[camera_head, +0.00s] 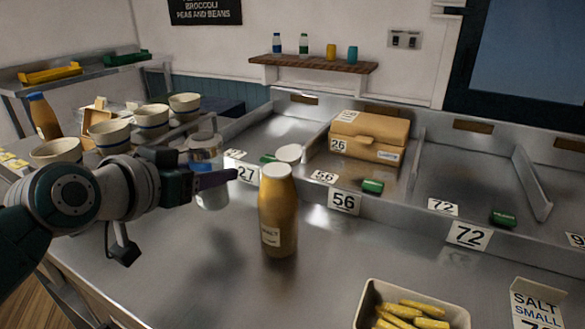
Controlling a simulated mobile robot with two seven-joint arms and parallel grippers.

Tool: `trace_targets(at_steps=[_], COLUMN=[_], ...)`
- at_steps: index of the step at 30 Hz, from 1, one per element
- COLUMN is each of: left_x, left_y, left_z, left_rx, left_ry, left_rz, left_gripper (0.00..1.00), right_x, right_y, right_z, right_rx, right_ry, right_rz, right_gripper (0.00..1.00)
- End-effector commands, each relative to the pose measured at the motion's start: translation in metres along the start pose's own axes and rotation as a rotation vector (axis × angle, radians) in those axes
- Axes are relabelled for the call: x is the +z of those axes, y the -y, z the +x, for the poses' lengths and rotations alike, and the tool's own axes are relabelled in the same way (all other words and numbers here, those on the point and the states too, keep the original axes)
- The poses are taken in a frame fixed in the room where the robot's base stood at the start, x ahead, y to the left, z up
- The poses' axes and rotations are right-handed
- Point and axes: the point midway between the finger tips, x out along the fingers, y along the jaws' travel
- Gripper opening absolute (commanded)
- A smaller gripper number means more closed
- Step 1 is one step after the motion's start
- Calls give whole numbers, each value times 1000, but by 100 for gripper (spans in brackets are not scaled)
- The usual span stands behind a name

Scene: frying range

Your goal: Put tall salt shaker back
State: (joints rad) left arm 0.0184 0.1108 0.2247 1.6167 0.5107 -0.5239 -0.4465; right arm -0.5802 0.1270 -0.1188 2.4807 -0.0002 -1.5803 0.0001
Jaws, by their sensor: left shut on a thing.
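My left gripper (218,178) reaches in from the left and is shut on a clear shaker with pale contents (212,199), which looks like the tall salt shaker. The shaker is held upright above the steel counter, and the gripper finger hides its middle. A brown bottle with a white cap (277,215) stands on the counter just right of it; its label is partly readable, ending in "ALT". A white round top (289,153) shows behind the bottle, its lower part hidden. My right gripper is not in view.
Several bowls (152,119) stand at the left behind my arm. A tray of chips (412,310) and a "SALT SMALL" card (537,305) are at front right. Divided steel bays (480,175) with number cards run along the back, one holding a cardboard box (369,137).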

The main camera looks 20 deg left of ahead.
Motion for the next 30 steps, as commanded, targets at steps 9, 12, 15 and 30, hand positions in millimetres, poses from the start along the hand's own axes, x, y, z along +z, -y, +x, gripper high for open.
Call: trace_targets(at_steps=[9,12,15,30], left_x=[35,35,34,38], left_y=[0,0,0,0], left_z=[15,15,15,16], left_rx=[-1,-1,-1,0], left_ry=[-2,-3,-3,0], left_rz=[0,0,0,0], left_gripper=[0,0,0,91], right_x=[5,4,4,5], right_y=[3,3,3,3], right_z=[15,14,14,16], right_rx=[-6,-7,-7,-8], right_ry=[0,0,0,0], right_rz=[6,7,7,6], right_gripper=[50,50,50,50])
